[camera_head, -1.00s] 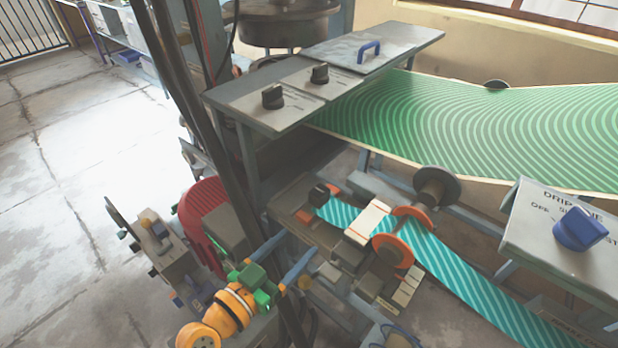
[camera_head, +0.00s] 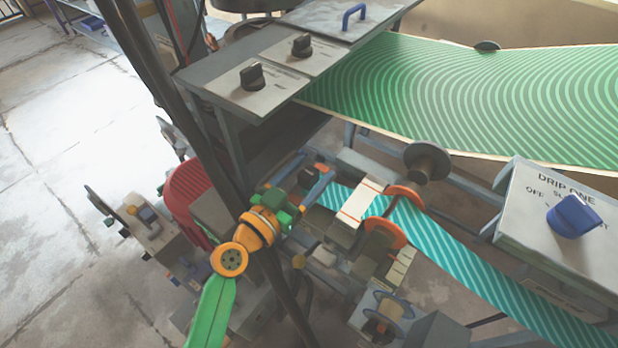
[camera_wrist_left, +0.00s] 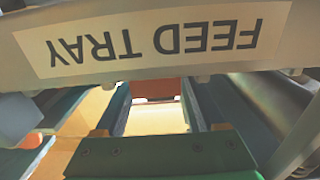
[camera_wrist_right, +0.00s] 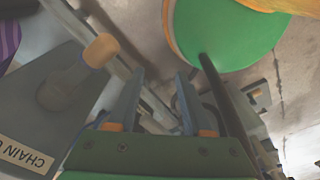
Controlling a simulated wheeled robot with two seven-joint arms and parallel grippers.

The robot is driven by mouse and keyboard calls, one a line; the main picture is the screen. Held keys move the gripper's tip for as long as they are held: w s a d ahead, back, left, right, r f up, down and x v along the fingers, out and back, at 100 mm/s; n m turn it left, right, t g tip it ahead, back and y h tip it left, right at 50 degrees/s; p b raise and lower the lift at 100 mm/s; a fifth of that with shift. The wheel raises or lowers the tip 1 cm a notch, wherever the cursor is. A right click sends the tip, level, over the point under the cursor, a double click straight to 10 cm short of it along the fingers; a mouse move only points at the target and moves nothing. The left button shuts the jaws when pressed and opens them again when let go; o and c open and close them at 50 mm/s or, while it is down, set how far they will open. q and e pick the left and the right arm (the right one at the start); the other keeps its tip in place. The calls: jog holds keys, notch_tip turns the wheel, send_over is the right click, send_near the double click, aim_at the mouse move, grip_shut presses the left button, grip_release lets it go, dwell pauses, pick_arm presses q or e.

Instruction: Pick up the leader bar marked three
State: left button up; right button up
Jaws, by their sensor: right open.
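No leader bar with a readable three shows in any view. In the head view a cream bar with red lines (camera_head: 360,201) lies across the teal striped strip (camera_head: 450,245); I cannot tell its marking. My right gripper shows only in the right wrist view (camera_wrist_right: 160,78), open and empty over blurred machine parts and floor.
A FEED TRAY label (camera_wrist_left: 155,42) reads upside down close above my left fingers. A grey panel with dark knobs (camera_head: 225,85), orange discs (camera_head: 385,233) and a DRIP ONE box (camera_head: 545,225) crowd the machine. Open floor (camera_head: 50,160) lies left. A CHAIN-marked panel (camera_wrist_right: 50,130) is beside my right gripper.

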pick_arm(q)
jog(key=shift+s+a, duration=0.1)
grip_shut()
jog(key=shift+r, duration=0.15)
